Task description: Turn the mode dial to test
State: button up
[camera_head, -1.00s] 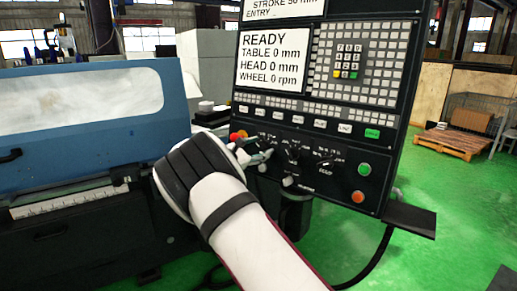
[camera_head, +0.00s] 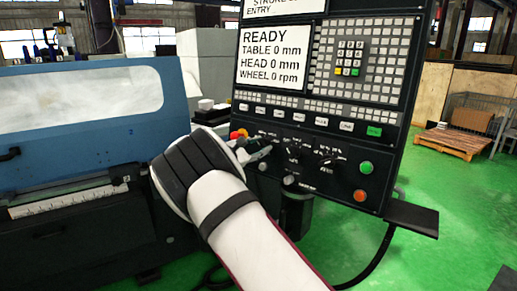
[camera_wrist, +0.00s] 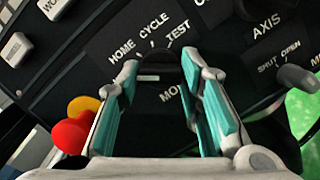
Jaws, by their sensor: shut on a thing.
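The dark mode dial (camera_wrist: 158,72) sits between my fingertips in the wrist view. The labels HOME, CYCLE and TEST (camera_wrist: 178,33) arc above it; a partly hidden label starting with MO is below. My gripper (camera_wrist: 161,66) is shut on the dial, with one teal-padded finger on each side. I cannot clearly tell which label the dial points to. In the head view my gripper (camera_head: 255,150) reaches the lower left of the control panel (camera_head: 330,110), and my wrist hides part of it.
The AXIS dial (camera_wrist: 265,8) and a SHUT/OPEN switch (camera_wrist: 297,78) lie to the right. Green (camera_head: 366,168) and orange (camera_head: 360,196) buttons are at the panel's lower right.

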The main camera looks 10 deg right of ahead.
jog(key=m+g+b, duration=0.1)
jog(key=m+b, duration=0.2)
jog(key=m, duration=0.3)
jog(key=shift+w+m, duration=0.15)
jog(key=shift+m, duration=0.25)
jog(key=m+g+y+b, duration=0.1)
jog(key=m+b, duration=0.2)
jog(key=m, duration=0.2)
jog(key=shift+r+m, duration=0.1)
jog(key=shift+m, duration=0.2)
jog(key=m+y+b, duration=0.1)
jog(key=m+b, duration=0.2)
jog(key=m, duration=0.2)
jog(key=shift+b, duration=0.4)
jog(key=m+y+b, duration=0.1)
jog(key=m+b, duration=0.2)
jog(key=shift+d+b, duration=0.1)
jog(key=shift+b, duration=0.2)
jog(key=shift+r+m+b, duration=0.1)
jog(key=shift+m+b, duration=0.6)
jog(key=shift+m, duration=0.1)
jog(key=o, duration=1.2)
jog(key=shift+c, duration=0.2)
